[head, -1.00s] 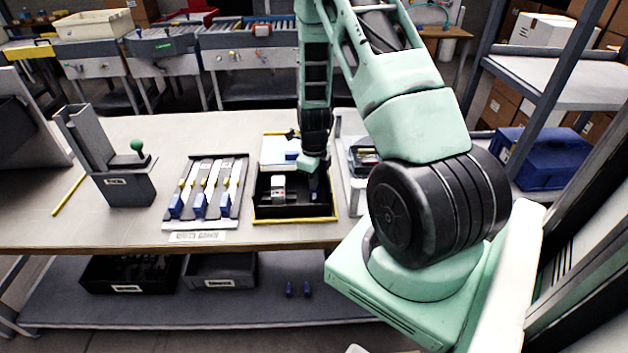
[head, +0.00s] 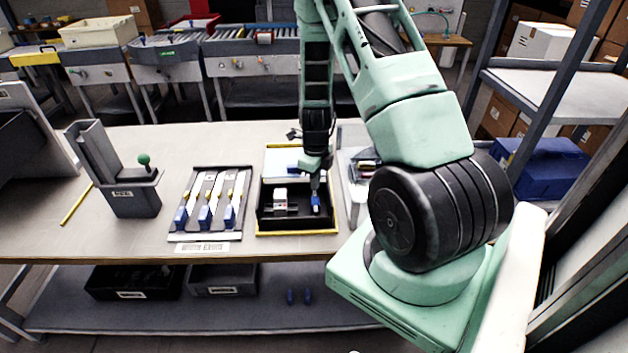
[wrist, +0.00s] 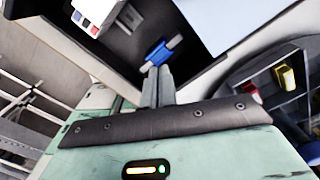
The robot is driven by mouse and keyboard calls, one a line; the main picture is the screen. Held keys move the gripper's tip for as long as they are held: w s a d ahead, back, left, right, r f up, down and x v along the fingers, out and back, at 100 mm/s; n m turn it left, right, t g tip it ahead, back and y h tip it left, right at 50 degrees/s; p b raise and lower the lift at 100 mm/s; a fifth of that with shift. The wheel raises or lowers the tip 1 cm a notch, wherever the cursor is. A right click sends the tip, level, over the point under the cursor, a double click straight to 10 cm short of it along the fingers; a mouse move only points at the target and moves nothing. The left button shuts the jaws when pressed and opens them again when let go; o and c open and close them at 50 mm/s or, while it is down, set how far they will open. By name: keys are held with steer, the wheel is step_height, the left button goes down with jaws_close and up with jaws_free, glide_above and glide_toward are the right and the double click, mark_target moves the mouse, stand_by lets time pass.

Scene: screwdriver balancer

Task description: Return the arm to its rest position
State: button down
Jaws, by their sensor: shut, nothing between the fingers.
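My gripper (wrist: 157,84) is shut and empty in the wrist view, its two fingers side by side. In the head view my gripper (head: 315,180) hangs at the right side of the black tray with a yellow edge (head: 297,233). A blue-handled piece (head: 315,203) lies in that tray, close below the fingertips; the same blue piece (wrist: 159,53) shows just beyond the fingers in the wrist view. I cannot tell whether the fingers touch it. A white and grey block (head: 280,198) stands in the tray's left part.
A rack with several blue-handled screwdrivers (head: 208,210) lies left of the tray. A grey stand with a green knob (head: 130,185) is farther left. A bin with coloured items (head: 362,165) is right of the tray. Bare table (head: 225,140) lies behind the rack.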

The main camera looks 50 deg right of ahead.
stand_by(0.3)
steer(key=a+r+n+y, duration=0.1)
steer(key=a+r+n, duration=0.5)
steer(key=a, duration=0.4)
steer(key=a+r+n+b, duration=0.1)
steer(key=a+r+n, duration=0.3)
steer(key=a+n, duration=0.45)
steer(key=a+r+n+y, duration=0.1)
steer(key=a+r+n, duration=0.5)
steer(key=a, duration=0.4)
steer(key=s+a+r+n, duration=0.3)
steer(key=s+a+n, duration=0.3)
steer(key=s+n, duration=0.2)
steer(key=s+a+r+n+h, duration=0.1)
steer(key=s+a+r+n, duration=0.2)
steer(key=s+a+n, duration=0.3)
steer(key=s+n+b, duration=0.1)
steer(key=s+n, duration=0.2)
steer(key=n, duration=0.4)
steer(key=shift+a, duration=0.1)
